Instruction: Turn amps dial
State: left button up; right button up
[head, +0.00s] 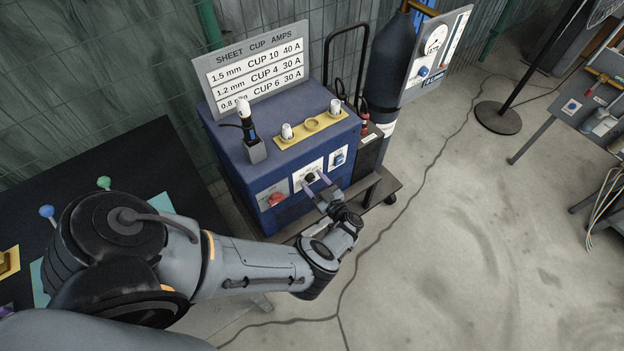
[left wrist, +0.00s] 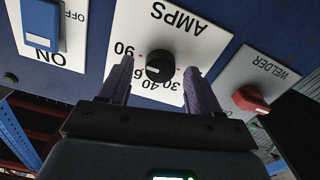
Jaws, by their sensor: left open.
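The amps dial (head: 309,177) is a black round knob on a white plate on the front of the blue welder box (head: 285,160). In the left wrist view the dial (left wrist: 160,66) appears upside down under the word AMPS, with a white mark on its face. The numbers 30, 40 and 90 show around it; others are partly hidden. My left gripper (head: 316,182) is open at the panel. Its two purple fingers stand on either side of the dial, with a gap to the knob on both sides. My right gripper is not in view.
A red welder knob (left wrist: 250,99) and a blue on/off switch (left wrist: 42,25) flank the dial plate. A sign (head: 252,70) listing sheet, cup and amps stands behind the box. A dark gas cylinder (head: 388,65) stands right of it. The floor in front is clear except for a cable.

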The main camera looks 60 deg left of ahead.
pick_arm(q)
jog(key=shift+a, duration=0.1)
jog(key=c, duration=1)
jog(key=shift+c, duration=0.2)
